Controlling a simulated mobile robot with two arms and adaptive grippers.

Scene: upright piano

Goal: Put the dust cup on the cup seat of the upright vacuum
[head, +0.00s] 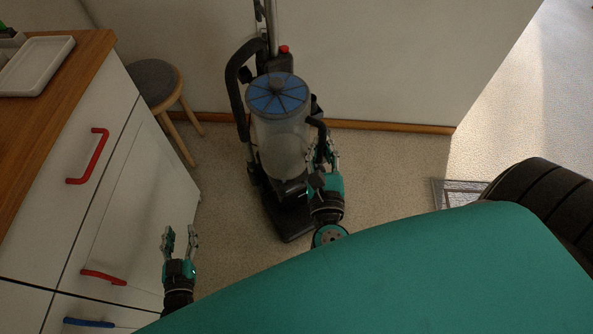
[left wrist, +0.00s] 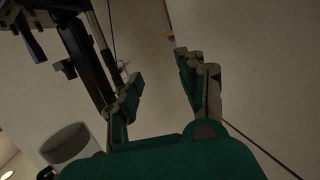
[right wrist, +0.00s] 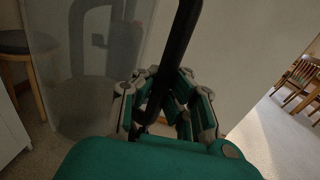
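The upright vacuum (head: 289,225) stands on the floor near the wall in the head view. The dust cup (head: 283,137) is a clear cylinder with a blue ribbed lid and a black side handle, upright against the vacuum's front. Its clear wall (right wrist: 75,75) fills the left of the right wrist view. My right gripper (head: 327,158) is at the cup's right side, its fingers closed around the black handle (right wrist: 181,45). The cup seat is hidden behind the cup, and I cannot tell whether the cup rests on it. My left gripper (head: 180,232) is open and empty, low beside the cabinet.
A white cabinet (head: 112,205) with red and blue handles stands at the left, a tray (head: 38,66) on its wooden top. A stool (head: 153,82) stands behind it. A floor grate (head: 455,190) lies at the right. Floor between cabinet and vacuum is clear.

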